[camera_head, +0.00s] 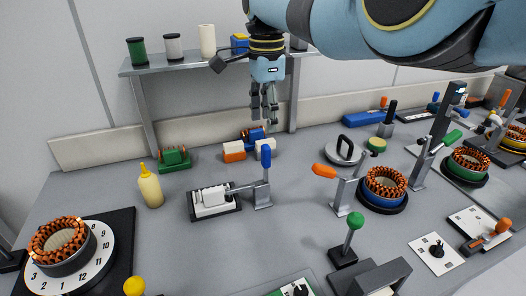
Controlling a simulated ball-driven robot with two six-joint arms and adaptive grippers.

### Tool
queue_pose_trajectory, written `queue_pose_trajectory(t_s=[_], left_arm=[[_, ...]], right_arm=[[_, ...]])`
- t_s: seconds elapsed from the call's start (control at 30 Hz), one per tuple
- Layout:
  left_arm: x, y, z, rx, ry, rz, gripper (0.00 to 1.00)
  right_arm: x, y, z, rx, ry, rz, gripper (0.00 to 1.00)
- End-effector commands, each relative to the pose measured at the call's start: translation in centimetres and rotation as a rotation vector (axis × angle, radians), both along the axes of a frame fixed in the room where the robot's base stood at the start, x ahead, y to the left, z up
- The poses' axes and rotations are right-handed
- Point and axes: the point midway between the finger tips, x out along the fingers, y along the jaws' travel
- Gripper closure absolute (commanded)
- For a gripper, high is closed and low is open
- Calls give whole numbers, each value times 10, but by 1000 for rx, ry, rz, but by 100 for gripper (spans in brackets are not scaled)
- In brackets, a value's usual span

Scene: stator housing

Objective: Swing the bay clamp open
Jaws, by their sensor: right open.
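My right gripper (265,112) hangs from the upper right with its fingers pointing down. It is open and empty, near the back of the bench and above a small blue part. Several lever clamps stand on the bench, and I cannot tell which is the bay clamp. One clamp with an upright blue handle (266,160) has its arm reaching left to a white block (210,198). A clamp with an orange handle (324,171) stands beside a copper-wound stator (385,182). A clamp with a green handle (452,137) stands further right. My left gripper is not in view.
A shelf (185,66) with several spools crosses the back. A yellow bottle (150,187) stands at left, near a numbered dial (98,262) bearing another stator. A green-knobbed lever (355,221) stands at front centre. Bare bench lies at the middle front.

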Motion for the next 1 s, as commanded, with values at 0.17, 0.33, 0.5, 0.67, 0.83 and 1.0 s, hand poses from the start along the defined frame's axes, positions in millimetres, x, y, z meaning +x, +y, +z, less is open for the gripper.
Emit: queue_pose_trajectory(t_s=[0.17,0.33,0.5,0.67,0.83,1.0], left_arm=[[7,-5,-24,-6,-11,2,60],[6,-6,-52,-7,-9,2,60],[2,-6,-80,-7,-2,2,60],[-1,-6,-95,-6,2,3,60],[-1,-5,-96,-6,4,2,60],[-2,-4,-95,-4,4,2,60]], right_arm=[[0,0,-26,1,0,1,52],[0,-1,-56,2,0,1,52],[0,-1,-86,2,0,1,52],[1,-1,-102,2,-2,1,52],[1,-1,-104,2,-3,1,52],[1,-1,-103,2,-3,1,53]])
